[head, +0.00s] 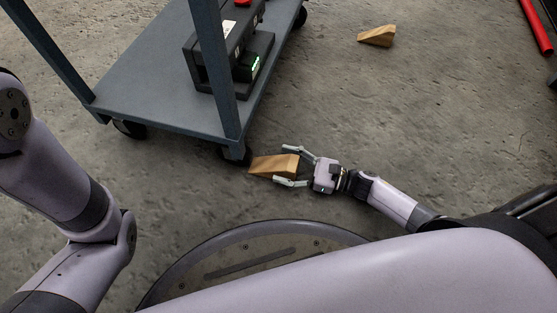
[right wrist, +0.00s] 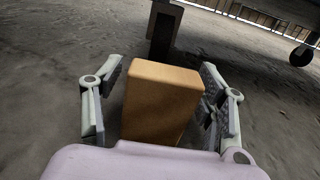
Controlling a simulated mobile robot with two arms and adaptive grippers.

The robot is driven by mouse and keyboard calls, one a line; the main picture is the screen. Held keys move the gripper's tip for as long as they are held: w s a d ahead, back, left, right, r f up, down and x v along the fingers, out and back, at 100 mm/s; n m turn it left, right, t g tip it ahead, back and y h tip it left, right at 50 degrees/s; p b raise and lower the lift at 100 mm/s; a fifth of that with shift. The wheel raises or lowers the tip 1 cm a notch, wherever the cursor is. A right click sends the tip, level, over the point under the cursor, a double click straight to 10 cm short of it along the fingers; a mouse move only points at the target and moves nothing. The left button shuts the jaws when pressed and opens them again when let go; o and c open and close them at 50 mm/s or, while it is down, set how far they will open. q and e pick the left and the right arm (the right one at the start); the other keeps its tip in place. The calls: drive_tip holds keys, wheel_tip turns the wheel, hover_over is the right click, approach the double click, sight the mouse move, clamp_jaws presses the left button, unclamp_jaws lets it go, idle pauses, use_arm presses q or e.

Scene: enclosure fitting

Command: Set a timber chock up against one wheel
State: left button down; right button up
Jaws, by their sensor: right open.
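A timber chock (head: 272,165) lies on the floor with its thin end by the near right wheel (head: 236,155) of a grey cart (head: 150,90). I cannot tell whether it touches the wheel. My right gripper (head: 289,166) is open, its fingers on either side of the chock's thick end. In the right wrist view the chock (right wrist: 161,100) stands between the spread fingers (right wrist: 160,100), with gaps on both sides, and the wheel (right wrist: 161,35) is behind it. A second timber chock (head: 377,36) lies on the floor at the upper right. My left gripper is not in view.
The cart's near left wheel (head: 130,128) and far right wheel (head: 300,17) also show. A black device with a green light (head: 250,65) sits on the cart's lower shelf. Red bars (head: 536,25) lie at the far right. The floor between cart and bars is mostly clear.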

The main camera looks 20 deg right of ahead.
drive_tip(key=p+v, duration=0.3)
drive_tip(key=v, duration=0.5)
drive_tip(key=shift+s+d+r, duration=0.1)
drive_tip(key=shift+s+d, duration=0.05)
drive_tip(key=shift+d, duration=0.05)
drive_tip(key=shift+s+d, duration=0.35)
drive_tip(key=shift+d, duration=0.15)
drive_tip(key=shift+s, duration=0.1)
